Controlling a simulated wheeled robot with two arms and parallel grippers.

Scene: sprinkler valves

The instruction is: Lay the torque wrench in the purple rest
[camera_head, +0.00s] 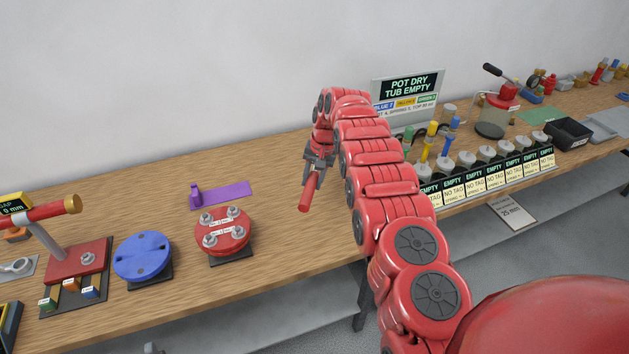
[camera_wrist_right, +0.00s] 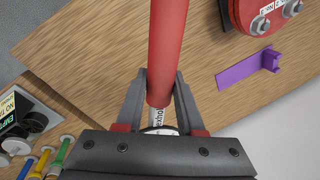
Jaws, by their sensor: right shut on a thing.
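My right gripper (camera_head: 318,160) is shut on the torque wrench, whose red handle (camera_head: 308,192) points down toward the front in the head view. The right wrist view shows the red handle (camera_wrist_right: 167,50) running up out of the picture from between the fingers (camera_wrist_right: 160,105). The wrench's other end is hidden by the gripper. The purple rest (camera_head: 222,194) lies flat on the table to the left of the gripper, with an upright block at its left end. It also shows at the right in the right wrist view (camera_wrist_right: 245,70), apart from the wrench and empty. My left gripper is out of view.
A red flange with bolts (camera_head: 222,232) and a blue disc (camera_head: 142,256) stand in front of the rest. A red tool stand (camera_head: 78,262) is at far left. Several tagged sprinkler stations (camera_head: 480,185) line the right. Bare wood (camera_head: 285,225) lies between flange and arm.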

